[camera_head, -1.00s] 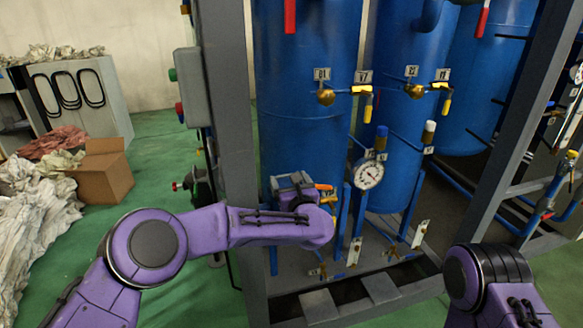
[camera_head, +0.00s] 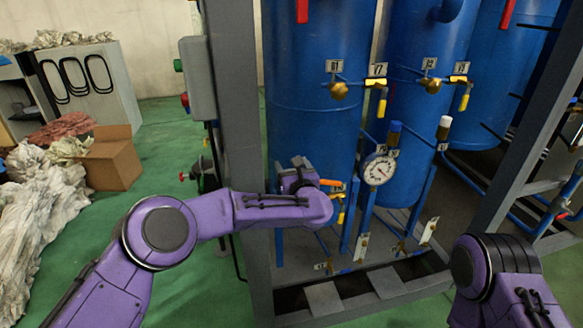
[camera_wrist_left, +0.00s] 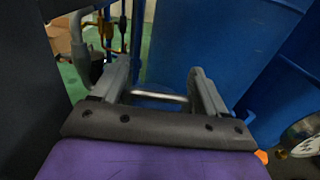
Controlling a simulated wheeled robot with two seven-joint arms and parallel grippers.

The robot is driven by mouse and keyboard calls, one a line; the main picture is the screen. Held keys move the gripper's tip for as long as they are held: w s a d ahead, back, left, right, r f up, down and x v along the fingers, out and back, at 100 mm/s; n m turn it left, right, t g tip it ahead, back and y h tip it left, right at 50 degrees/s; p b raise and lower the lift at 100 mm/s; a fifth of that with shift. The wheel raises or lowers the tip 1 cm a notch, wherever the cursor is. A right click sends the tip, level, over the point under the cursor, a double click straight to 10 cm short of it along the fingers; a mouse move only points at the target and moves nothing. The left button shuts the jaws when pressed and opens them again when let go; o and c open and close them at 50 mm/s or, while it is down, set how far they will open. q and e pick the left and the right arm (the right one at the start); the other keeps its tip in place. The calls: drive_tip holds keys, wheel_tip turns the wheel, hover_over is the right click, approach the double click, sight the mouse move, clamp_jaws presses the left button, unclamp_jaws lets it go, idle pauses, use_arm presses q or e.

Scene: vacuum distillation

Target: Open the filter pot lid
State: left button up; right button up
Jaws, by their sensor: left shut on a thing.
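An orange handle (camera_head: 331,182) sticks out just right of the gripper in the head view. My right arm shows at the lower right, but its gripper is out of view.
A pressure gauge (camera_head: 379,169) stands close right of the left gripper. Yellow-handled valves (camera_head: 380,95) sit higher up. A grey frame post (camera_head: 236,150) rises on the left. A cardboard box (camera_head: 112,160) and crumpled sheets lie at far left, with green floor between.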

use_arm(q)
drive_tip(key=shift+w+a+r+g+h+p, duration=0.1)
drive_tip(key=shift+w+r+g+h+p, duration=0.1)
drive_tip(key=shift+w+r+g+p, duration=0.25)
drive_tip(key=shift+w+r+g+h+p, duration=0.2)
drive_tip(key=shift+g+p, duration=0.15)
drive_tip(key=shift+g, duration=0.3)
drive_tip(key=shift+w+a+r+g+h+p, duration=0.2)
drive_tip(key=shift+w+r+g+h+p, duration=0.15)
drive_tip(key=shift+w+g+p, duration=0.5)
drive_tip(key=shift+w+a+g+h, duration=0.1)
drive_tip(key=shift+w+g+h, duration=0.15)
drive_tip(key=shift+g, duration=0.5)
drive_tip(key=shift+w+a+r, duration=0.15)
drive_tip(key=shift+w+a, duration=0.1)
drive_tip(key=shift+w, duration=0.2)
drive_tip(key=o, duration=1.2)
drive_tip(key=shift+w, duration=0.2)
drive_tip(key=v, duration=0.3)
drive_tip(key=b+v, duration=0.1)
drive_tip(key=v, duration=0.3)
drive_tip(key=b+v, duration=0.1)
drive_tip(key=v, duration=0.2)
drive_tip(key=shift+s+d, duration=0.2)
drive_tip(key=shift+s, duration=0.1)
